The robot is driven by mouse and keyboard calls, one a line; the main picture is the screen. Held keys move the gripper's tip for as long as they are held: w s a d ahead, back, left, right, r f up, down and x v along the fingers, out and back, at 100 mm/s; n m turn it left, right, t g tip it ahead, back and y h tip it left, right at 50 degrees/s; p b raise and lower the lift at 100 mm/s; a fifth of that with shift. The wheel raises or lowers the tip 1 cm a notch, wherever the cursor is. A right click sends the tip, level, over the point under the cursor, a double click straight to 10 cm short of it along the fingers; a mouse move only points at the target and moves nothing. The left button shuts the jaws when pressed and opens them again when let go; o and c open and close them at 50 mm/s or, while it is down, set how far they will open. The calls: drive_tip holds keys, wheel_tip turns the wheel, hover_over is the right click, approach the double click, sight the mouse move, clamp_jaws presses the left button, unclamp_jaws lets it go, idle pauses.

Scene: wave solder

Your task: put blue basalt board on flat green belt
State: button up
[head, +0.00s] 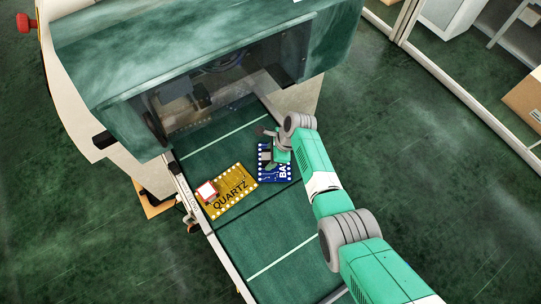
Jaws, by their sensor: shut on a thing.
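The blue basalt board (268,176) shows its lettering "BA"; the rest of its right side is hidden behind my arm. My gripper (276,160) is at the upper part of this board and shut on it. The fingertips are small and partly hidden by the wrist. The flat green belt (280,228) runs below the board, out from the machine opening, with white lines across it. I cannot tell whether the board touches the belt or is held just above it.
A yellow board marked "QUARTZ" (230,192) lies on the belt close to the left of the blue board. The green-hooded machine (110,60) stands over the belt's far end. The belt's near part is clear. A cardboard box (524,100) is at far right.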

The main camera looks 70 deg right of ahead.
drive_tip(key=shift+f, duration=0.25)
drive_tip(key=o, duration=1.3)
drive_tip(key=shift+c, duration=0.2)
